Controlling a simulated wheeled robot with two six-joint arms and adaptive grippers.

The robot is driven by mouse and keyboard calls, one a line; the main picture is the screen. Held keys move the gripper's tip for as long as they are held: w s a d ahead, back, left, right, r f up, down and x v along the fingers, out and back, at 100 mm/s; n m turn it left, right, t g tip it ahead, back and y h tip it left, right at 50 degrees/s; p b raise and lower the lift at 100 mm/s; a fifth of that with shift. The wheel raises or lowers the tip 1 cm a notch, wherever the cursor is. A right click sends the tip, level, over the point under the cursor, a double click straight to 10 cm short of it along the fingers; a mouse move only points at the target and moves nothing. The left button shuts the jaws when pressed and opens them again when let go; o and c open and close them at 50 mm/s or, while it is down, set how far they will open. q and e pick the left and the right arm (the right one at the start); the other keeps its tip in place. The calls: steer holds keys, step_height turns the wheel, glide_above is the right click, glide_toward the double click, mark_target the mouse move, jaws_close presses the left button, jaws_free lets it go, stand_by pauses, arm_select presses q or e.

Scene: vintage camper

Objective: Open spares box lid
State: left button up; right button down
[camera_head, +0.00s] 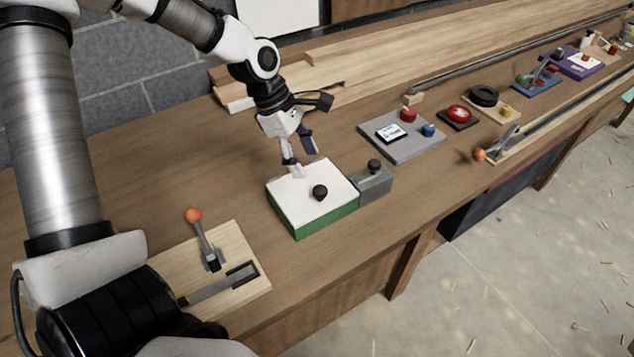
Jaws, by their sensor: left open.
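The spares box is most likely the green box (328,220) with a white lid (304,204), in the middle of the bench. The lid lies flat and closed on the box, with a black round knob (320,192) on top. My left gripper (304,160) hangs over the far edge of the lid, behind the knob. Its fingers are apart and empty. One fingertip is at or just above the lid; I cannot tell if it touches. My right gripper does not show.
A small grey box (376,186) with a black knob stands against the green box's right side. A wooden board with an orange-tipped lever (205,240) lies at the front left. A grey panel (412,145) is to the right. Planks (400,62) lie along the back.

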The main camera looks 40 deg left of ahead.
mark_target(318, 189)
arm_select(q)
steer(key=x, duration=0.7)
steer(key=shift+w+a+f, duration=0.2)
steer(key=shift+a+f, duration=0.05)
steer(key=shift+d+f, duration=0.3)
steer(key=shift+a, duration=0.1)
jaws_close()
